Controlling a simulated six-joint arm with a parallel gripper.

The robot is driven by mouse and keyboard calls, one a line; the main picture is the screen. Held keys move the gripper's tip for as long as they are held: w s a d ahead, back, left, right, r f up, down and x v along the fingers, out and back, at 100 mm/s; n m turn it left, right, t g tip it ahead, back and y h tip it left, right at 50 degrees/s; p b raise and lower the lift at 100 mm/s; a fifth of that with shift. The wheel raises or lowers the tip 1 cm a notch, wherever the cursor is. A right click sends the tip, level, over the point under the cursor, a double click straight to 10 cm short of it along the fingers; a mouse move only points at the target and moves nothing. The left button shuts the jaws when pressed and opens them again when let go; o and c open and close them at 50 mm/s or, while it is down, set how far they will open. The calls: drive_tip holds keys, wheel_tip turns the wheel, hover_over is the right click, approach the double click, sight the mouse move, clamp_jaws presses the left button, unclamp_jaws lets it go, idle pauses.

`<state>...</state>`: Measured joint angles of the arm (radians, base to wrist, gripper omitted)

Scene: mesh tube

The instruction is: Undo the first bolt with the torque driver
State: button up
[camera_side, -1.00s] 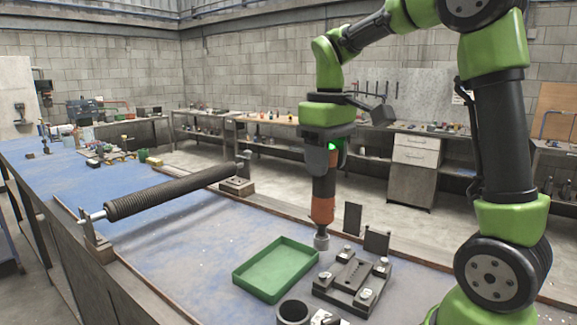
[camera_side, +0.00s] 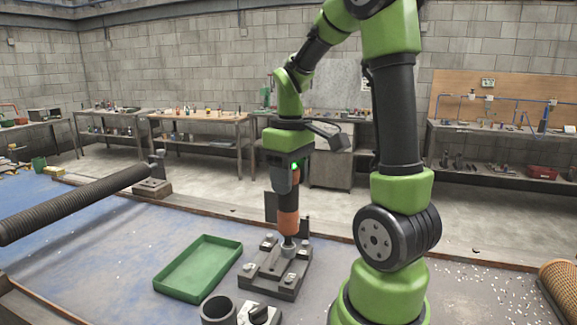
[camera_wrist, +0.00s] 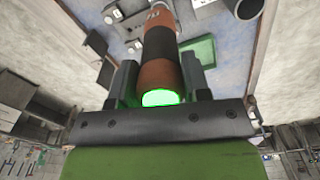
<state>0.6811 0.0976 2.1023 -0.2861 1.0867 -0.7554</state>
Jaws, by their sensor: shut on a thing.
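My gripper (camera_side: 284,176) is shut on the torque driver (camera_side: 288,222), an upright tool with orange and black bands and a grey socket at its lower end. In the wrist view the driver (camera_wrist: 158,45) runs away between the two fingers of my gripper (camera_wrist: 160,78), with a green light glowing at its near end. The socket is low over the dark bolt plate (camera_side: 262,283), which carries several silver bolts, one at its near right corner (camera_side: 289,280). I cannot tell whether the socket touches a bolt; the driver hides part of the plate.
A green tray (camera_side: 170,284) lies left of the plate. A dark round cup (camera_side: 218,309) and a small block with a black knob (camera_side: 258,314) stand in front. A ribbed roller (camera_side: 75,206) lies at the left. Dark upright plates (camera_side: 271,205) stand behind the driver.

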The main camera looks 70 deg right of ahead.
sight(289, 211)
drive_tip(key=shift+f, duration=3.55)
